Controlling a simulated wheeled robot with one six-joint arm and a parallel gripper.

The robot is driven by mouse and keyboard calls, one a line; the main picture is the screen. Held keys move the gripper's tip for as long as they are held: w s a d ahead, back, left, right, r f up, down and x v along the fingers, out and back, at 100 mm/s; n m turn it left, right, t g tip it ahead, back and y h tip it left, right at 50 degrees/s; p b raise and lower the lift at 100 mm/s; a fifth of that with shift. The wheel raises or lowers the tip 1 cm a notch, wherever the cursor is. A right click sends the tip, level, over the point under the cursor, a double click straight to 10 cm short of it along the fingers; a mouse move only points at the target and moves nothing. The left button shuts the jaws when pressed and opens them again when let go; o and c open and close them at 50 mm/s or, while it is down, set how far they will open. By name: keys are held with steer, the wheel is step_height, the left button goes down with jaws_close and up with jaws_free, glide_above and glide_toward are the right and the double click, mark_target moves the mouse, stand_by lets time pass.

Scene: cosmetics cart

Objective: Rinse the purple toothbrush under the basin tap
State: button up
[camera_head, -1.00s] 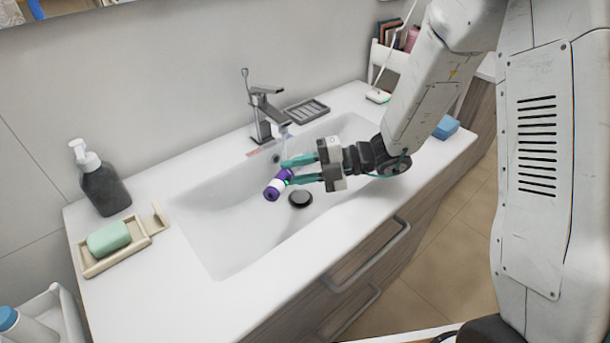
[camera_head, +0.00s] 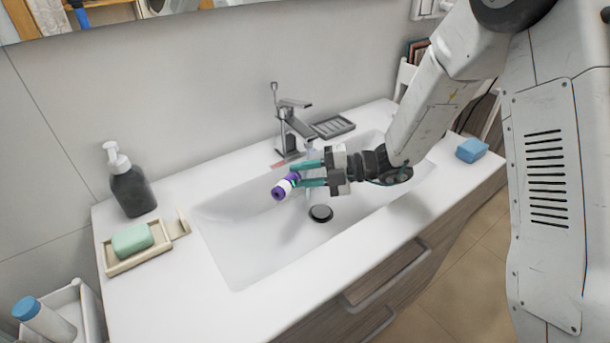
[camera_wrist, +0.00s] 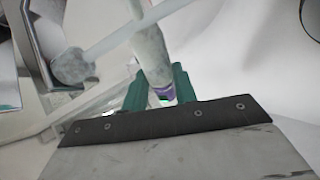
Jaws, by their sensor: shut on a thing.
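The purple toothbrush (camera_head: 280,191), with a white band, is in my gripper (camera_head: 301,175) over the white basin (camera_head: 240,255). My gripper is shut on it, and its purple end points down and left. The chrome tap (camera_head: 290,125) stands at the basin's back edge, just above and behind my gripper in the head view. A faint bluish streak shows below the spout; I cannot tell if it meets the toothbrush. In the wrist view, a bit of purple toothbrush (camera_wrist: 163,93) shows between the green fingers, beside a pale, blurred column.
A dark soap dispenser (camera_head: 129,181) and a tray (camera_head: 118,267) with green soap (camera_head: 132,240) stand left of the basin. A grey ridged soap dish (camera_head: 333,126) lies behind the tap's right side. A blue block (camera_head: 471,149) lies at the right counter end. The black drain (camera_head: 320,213) is below.

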steer(key=shift+w+d, duration=0.1)
stand_by(0.3)
steer(key=shift+w+d, duration=0.25)
steer(key=shift+d, duration=0.15)
steer(key=shift+s+a, duration=0.1)
steer(key=shift+a, duration=0.05)
steer(key=shift+s+a, duration=0.25)
steer(key=shift+a, duration=0.1)
steer(key=shift+s+d, duration=0.55)
steer(key=shift+s, duration=0.3)
steer(key=shift+s+d, duration=0.55)
steer(key=shift+s, duration=0.25)
steer(key=shift+s+d, duration=0.55)
steer(key=shift+s, duration=0.3)
